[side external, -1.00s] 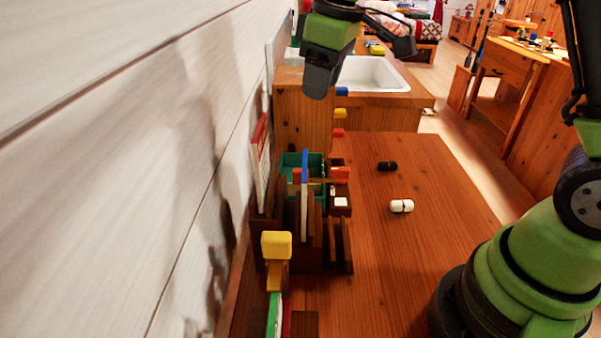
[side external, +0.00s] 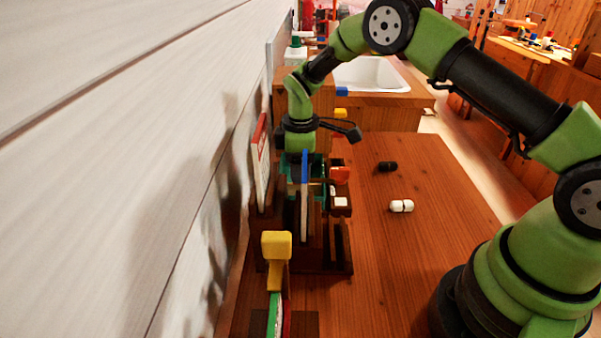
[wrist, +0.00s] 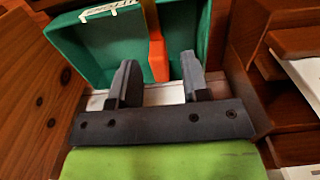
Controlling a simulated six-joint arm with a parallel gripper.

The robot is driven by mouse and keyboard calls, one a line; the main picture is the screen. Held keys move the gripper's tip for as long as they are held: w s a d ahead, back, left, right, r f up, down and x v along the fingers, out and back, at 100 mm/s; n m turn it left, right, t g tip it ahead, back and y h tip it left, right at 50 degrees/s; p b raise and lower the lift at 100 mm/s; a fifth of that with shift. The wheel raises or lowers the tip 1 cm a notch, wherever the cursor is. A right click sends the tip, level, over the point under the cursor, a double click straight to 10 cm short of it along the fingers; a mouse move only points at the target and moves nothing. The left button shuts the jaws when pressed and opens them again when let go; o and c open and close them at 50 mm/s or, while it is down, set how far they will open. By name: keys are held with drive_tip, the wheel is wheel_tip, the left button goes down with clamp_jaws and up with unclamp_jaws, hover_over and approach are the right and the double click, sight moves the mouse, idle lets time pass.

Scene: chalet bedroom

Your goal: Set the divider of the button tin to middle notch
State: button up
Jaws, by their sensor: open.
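The button tin is a green open box (wrist: 80,42) in the wrist view, with a white label on its far rim. An orange-red divider (wrist: 158,58) stands upright across it, between its two compartments. My gripper (wrist: 159,65) is open, with one finger on each side of the divider. I cannot tell whether either finger touches it. In the side view my gripper (side external: 299,150) points down over the tin (side external: 321,164), and its fingertips are hidden behind a rack. The notches cannot be made out.
A dark wooden rack (side external: 335,262) with upright blue-topped and red-edged boards stands in front of the tin, near the white wall. A black cylinder (side external: 387,167) and a white one (side external: 401,206) lie on the table.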

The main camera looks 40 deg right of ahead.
drive_tip(key=shift+f, duration=1)
clamp_jaws()
drive_tip(key=shift+w+d, duration=1.05)
drive_tip(key=shift+w, duration=0.05)
unclamp_jaws()
wheel_tip(320, 180, up, 10)
